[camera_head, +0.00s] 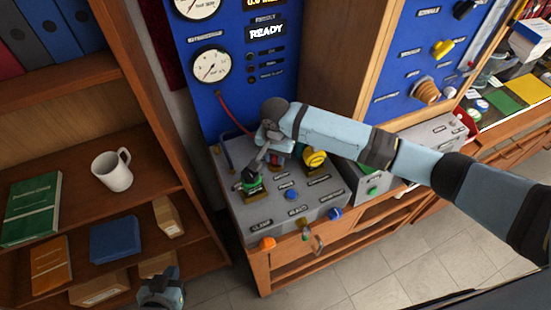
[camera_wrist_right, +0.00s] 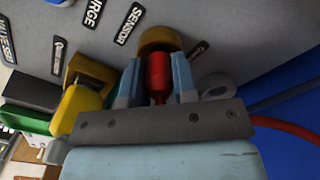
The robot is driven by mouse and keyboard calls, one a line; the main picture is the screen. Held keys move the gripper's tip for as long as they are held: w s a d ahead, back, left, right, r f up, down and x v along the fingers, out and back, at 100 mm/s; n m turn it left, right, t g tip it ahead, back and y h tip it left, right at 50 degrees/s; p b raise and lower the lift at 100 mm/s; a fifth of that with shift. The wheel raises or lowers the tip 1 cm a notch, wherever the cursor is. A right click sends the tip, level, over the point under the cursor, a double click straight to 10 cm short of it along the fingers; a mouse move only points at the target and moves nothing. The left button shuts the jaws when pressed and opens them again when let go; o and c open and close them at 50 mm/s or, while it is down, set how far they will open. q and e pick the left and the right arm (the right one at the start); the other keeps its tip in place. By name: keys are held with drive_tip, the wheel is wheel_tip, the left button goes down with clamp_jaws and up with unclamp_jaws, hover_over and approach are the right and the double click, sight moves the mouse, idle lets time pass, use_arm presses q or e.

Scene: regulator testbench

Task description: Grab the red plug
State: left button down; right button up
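The red plug (camera_wrist_right: 157,75) stands between the two fingers of my right gripper (camera_wrist_right: 157,82) in the right wrist view. Its far end meets a brass-coloured ring (camera_wrist_right: 160,40) on the grey bench top. The fingers flank the plug closely; I cannot tell whether both press on it. In the head view my right gripper (camera_head: 262,152) is low over the testbench (camera_head: 318,205), and the plug is mostly hidden there by the gripper. My left gripper (camera_head: 162,290) is at the bottom left, away from the bench, with its fingers unclear.
A yellow knob (camera_head: 314,158), a green part (camera_head: 252,187) and a blue button (camera_head: 291,195) sit close around my right gripper. A red hose (camera_head: 232,115) runs down from the gauge (camera_head: 211,66). A shelf with a white mug (camera_head: 112,171) stands at left.

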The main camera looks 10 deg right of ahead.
drive_tip(key=shift+c, duration=0.9)
drive_tip(key=shift+r, duration=0.1)
